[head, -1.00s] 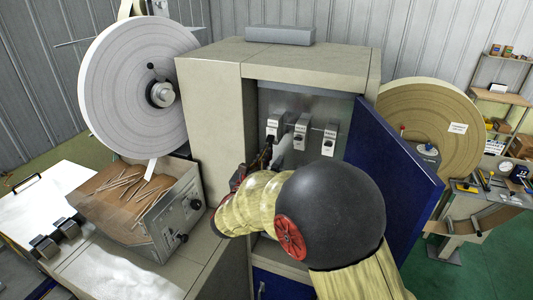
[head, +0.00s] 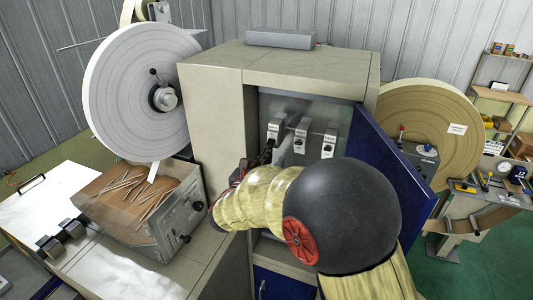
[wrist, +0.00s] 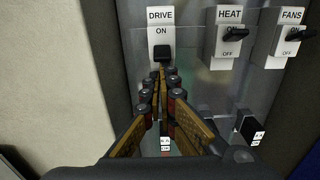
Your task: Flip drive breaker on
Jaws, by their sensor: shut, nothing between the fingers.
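The drive breaker (wrist: 161,35) is the left one of three on the grey panel inside the open cabinet. It has a white plate marked DRIVE and ON and a black handle (wrist: 164,53). The handle sits below the ON word, and no OFF word shows on it. In the head view the drive breaker (head: 275,126) is above my gripper. My gripper (wrist: 159,75) is shut and empty, its fingertips just under the handle in the wrist view. I cannot tell whether they touch it. In the head view my arm hides most of the gripper.
The heat breaker (wrist: 230,18) and fans breaker (wrist: 291,18) are to the right, their black handles sideways. A small black part (wrist: 249,127) juts from the panel lower right. The cabinet's beige left wall (wrist: 50,70) is close. The blue door (head: 390,160) stands open on the right.

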